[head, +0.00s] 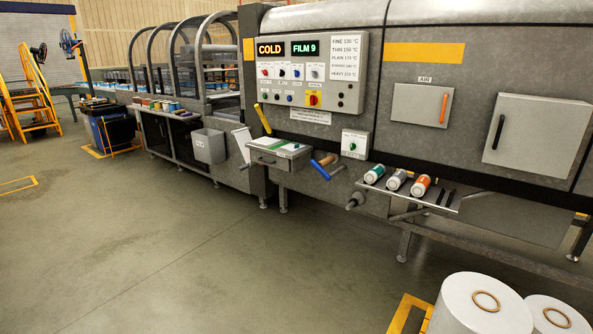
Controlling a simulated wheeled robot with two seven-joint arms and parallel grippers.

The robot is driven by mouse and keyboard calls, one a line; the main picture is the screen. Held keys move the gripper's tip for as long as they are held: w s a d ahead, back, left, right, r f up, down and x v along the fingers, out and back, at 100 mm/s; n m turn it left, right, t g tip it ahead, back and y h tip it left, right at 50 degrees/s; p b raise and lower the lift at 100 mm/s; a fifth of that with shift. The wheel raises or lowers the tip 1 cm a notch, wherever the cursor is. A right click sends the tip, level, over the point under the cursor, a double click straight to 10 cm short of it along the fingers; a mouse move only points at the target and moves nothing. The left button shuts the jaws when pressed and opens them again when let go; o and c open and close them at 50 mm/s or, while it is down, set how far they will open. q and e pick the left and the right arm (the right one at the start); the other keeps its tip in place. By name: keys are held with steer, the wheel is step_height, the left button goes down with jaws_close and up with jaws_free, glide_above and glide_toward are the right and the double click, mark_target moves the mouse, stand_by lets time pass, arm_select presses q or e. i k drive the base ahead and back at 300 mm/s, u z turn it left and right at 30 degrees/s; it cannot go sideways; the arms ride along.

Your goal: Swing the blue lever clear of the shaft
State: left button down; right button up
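The blue lever (321,171) is on the front of the grey machine, low and right of the small drawer. It slants down to the right, and a short grey bar (337,171) meets its lower end. A brown cylinder (328,159) lies just above and behind it. A grey shaft with a thick rounded end (355,201) sticks out of the machine lower and to the right. At this size I cannot tell how the lever sits against the shaft. Neither of my grippers is in view.
A shelf (440,200) with several capped bottles juts out right of the shaft. A drawer (275,160) juts out left of the lever. The floor (200,260) in front is clear.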

mark_target(314, 164)
steer(key=u, duration=0.05)
steer(key=i, duration=2.3)
steer(key=z, duration=0.85)
steer(key=i, duration=0.85)
steer(key=z, duration=0.35)
